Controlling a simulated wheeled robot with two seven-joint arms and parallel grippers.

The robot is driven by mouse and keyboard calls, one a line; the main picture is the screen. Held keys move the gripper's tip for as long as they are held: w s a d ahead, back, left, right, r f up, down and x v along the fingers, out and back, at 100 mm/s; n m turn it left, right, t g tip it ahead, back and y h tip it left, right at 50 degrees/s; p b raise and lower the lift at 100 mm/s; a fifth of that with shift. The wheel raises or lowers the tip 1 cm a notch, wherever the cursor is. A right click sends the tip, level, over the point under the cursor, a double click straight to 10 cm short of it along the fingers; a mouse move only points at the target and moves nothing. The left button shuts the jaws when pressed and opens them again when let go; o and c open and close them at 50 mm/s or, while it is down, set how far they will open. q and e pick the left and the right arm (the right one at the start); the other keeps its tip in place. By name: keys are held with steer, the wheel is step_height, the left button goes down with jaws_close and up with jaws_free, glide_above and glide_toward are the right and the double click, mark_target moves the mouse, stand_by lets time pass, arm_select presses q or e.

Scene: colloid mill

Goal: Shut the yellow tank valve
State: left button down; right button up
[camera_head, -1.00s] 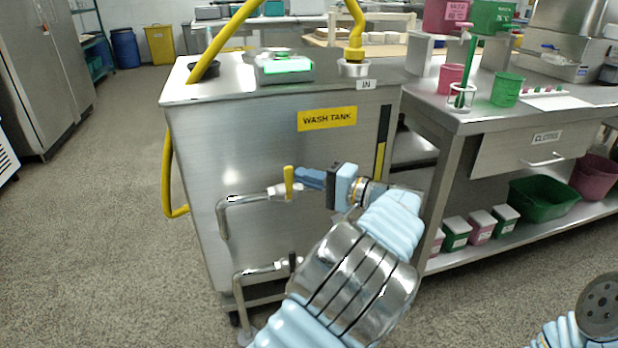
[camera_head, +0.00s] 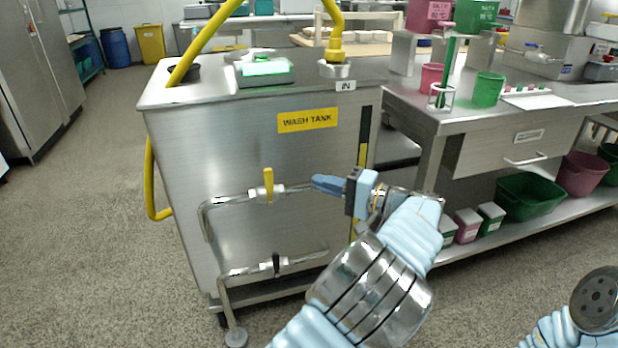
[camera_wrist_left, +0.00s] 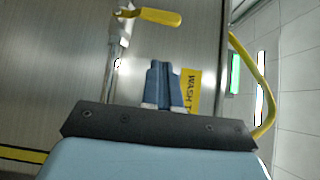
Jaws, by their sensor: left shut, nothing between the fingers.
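The yellow tank valve (camera_head: 268,184) is a lever on the upper pipe at the tank's front. Its handle stands upright, crosswise to the horizontal pipe. It also shows at the top of the left wrist view (camera_wrist_left: 158,17). My left gripper (camera_head: 315,183) has blue fingers and is shut and empty. It is to the right of the handle, at about pipe height, with a clear gap between them. In the left wrist view the closed fingers (camera_wrist_left: 164,68) point toward the tank front, apart from the handle. My right gripper is not visible.
The steel wash tank (camera_head: 230,140) fills the middle. A lower pipe carries a black-handled valve (camera_head: 276,262). A yellow hose (camera_head: 205,40) enters the tank top. A steel bench (camera_head: 500,145) with tubs stands at the right. Open floor lies at the left.

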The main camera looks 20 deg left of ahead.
arm_select(q)
steer(key=d, duration=0.2)
steer(key=s+d, duration=0.1)
steer(key=d, duration=0.2)
steer(key=shift+a+f, duration=0.1)
